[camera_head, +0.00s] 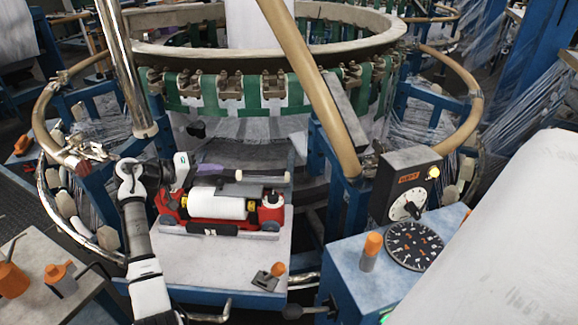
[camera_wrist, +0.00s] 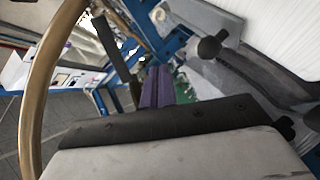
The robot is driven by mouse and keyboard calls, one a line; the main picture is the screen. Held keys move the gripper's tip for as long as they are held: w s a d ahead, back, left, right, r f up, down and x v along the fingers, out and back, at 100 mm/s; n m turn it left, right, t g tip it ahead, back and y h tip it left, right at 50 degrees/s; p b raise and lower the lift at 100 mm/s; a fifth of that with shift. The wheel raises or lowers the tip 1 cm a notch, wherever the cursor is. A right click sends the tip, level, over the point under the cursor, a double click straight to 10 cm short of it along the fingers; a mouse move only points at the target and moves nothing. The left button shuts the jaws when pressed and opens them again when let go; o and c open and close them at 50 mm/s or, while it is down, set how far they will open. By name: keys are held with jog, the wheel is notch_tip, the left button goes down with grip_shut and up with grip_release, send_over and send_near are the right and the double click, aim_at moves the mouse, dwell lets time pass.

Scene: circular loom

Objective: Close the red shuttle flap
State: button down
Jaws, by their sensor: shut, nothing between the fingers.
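The red shuttle (camera_head: 272,214) lies on the pale platform below the loom ring in the head view. It carries a white roll (camera_head: 217,204). A dark bar runs along the shuttle's front edge. A long bar with a pale knob and a dark end (camera_head: 265,178) lies just behind the roll; I cannot tell whether it is the flap. My gripper (camera_head: 212,169) is behind the roll's left part, its purple fingers close to that bar; contact cannot be told. In the wrist view my gripper (camera_wrist: 157,85) shows purple fingers shut together with nothing between them.
The loom ring (camera_head: 200,52) rises behind, with a slanting tan pole (camera_head: 310,85) to the right. An orange-topped piece (camera_head: 270,276) sits at the platform's front. A control box (camera_head: 405,180) and a dial (camera_head: 413,245) stand at right. The platform's front (camera_head: 220,262) is mostly clear.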

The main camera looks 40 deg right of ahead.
jog(key=shift+w+a+f+n+g+h+b, duration=0.2)
jog(key=shift+w+a+f+n+h+b, duration=0.15)
jog(key=shift+f+h+b, duration=0.35)
jog(key=shift+w+a+f+n+g+h+b, duration=0.25)
jog(key=shift+f+h+b, duration=0.2)
jog(key=shift+f+b, duration=0.45)
jog(key=shift+w+a+f+n+g+h+b, duration=0.15)
jog(key=shift+w+a+f+n+h+b, duration=0.35)
jog(key=shift+f, duration=0.5)
jog(key=shift+d, duration=0.1)
jog(key=shift+s+r, duration=0.1)
